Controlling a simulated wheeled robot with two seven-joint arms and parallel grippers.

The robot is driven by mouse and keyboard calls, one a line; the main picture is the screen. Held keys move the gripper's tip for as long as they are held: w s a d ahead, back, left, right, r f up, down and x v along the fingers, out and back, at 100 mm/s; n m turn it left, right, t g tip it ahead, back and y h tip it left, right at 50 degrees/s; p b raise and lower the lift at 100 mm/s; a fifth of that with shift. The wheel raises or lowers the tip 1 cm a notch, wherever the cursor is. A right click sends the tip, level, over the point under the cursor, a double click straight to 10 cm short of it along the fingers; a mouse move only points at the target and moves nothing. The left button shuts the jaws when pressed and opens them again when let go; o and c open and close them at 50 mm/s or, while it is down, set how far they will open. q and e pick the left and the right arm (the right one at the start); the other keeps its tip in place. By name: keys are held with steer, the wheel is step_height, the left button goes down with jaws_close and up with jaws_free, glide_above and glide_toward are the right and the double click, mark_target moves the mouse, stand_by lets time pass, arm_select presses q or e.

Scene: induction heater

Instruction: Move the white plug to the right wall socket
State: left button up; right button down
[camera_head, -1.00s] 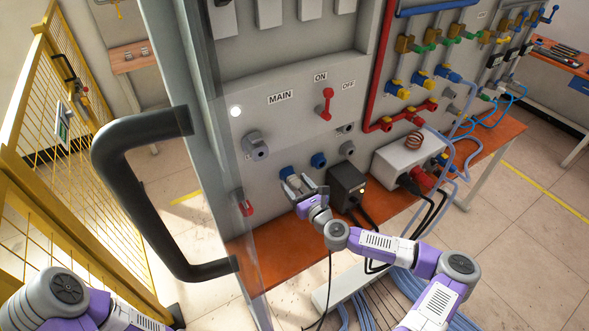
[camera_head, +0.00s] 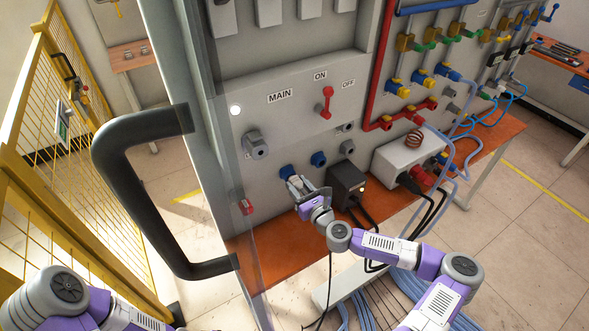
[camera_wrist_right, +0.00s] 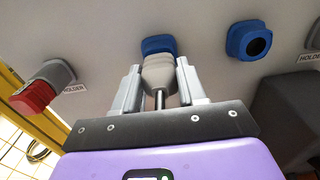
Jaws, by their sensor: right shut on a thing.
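The white plug (camera_wrist_right: 158,74) shows as a light grey-white body in the right wrist view, its front end at the left blue wall socket (camera_wrist_right: 157,45). I cannot tell how deep it sits. My right gripper (camera_wrist_right: 158,82) is shut on the plug, one finger on each side. In the head view my right gripper (camera_head: 297,186) is at the left blue socket (camera_head: 286,172) and mostly hides the plug. The right blue wall socket (camera_head: 318,159) is empty, and its dark opening shows in the right wrist view (camera_wrist_right: 257,45). My left gripper is out of view.
A black box (camera_head: 346,184) with cables stands close right of my right gripper. A red plug (camera_head: 246,207) sits in a holder to the left. A grey-white box with a copper coil (camera_head: 402,160) stands further right on the orange bench (camera_head: 262,270). A large black handle (camera_head: 110,180) is at left.

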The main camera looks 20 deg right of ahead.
mark_target(301, 190)
steer(key=shift+s+d, duration=0.2)
steer(key=shift+s, duration=1.05)
steer(key=shift+s+d, duration=0.15)
steer(key=shift+s, duration=1.05)
